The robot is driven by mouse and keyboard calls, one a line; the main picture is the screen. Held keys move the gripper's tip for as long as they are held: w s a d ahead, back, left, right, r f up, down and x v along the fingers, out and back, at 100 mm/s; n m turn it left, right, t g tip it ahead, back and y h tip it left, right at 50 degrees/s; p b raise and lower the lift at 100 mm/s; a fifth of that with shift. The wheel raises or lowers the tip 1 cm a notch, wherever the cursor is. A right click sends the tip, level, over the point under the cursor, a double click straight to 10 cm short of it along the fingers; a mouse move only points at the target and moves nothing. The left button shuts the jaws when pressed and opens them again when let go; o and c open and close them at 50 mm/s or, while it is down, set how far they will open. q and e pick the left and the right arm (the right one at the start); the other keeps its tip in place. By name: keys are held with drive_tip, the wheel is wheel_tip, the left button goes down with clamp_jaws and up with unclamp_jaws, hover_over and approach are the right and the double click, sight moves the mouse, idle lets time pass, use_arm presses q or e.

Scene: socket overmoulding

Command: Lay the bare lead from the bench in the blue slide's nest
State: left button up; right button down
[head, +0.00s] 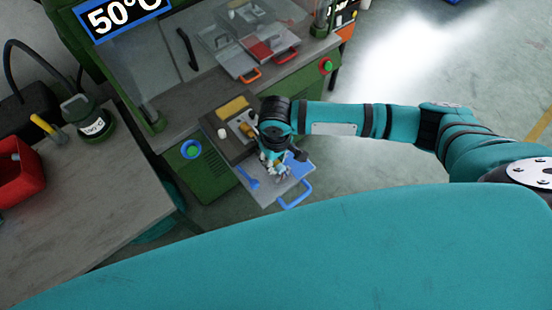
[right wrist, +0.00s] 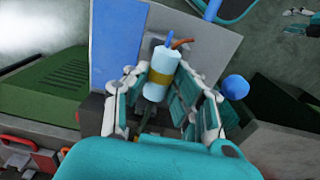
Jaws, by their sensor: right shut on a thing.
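My right gripper (head: 272,160) is over the blue slide, a pale plate (head: 291,188) with a blue handle (head: 296,198) pulled out from the machine. In the right wrist view my right gripper (right wrist: 163,98) is shut on the lead (right wrist: 161,76), a pale blue cylinder with a gold band and blue and brown wire ends. The slide's grey plate (right wrist: 212,48) lies beneath the lead, with a blue block or panel (right wrist: 116,48) beside it. The nest is mostly hidden by the gripper; I cannot tell whether the lead touches it. My left gripper is not in view.
A grey bench (head: 85,205) with a red bin (head: 18,175) and a green container (head: 87,120) stands left.

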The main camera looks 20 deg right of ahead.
drive_tip(key=shift+s+d+f, duration=0.1)
drive_tip(key=shift+s+f, duration=0.1)
drive_tip(key=shift+f, duration=0.1)
drive_tip(key=c, duration=1)
unclamp_jaws()
drive_tip(key=shift+w, duration=0.15)
drive_tip(key=shift+r, duration=0.1)
wheel_tip(320, 180, up, 12)
drive_tip(key=shift+f, duration=0.1)
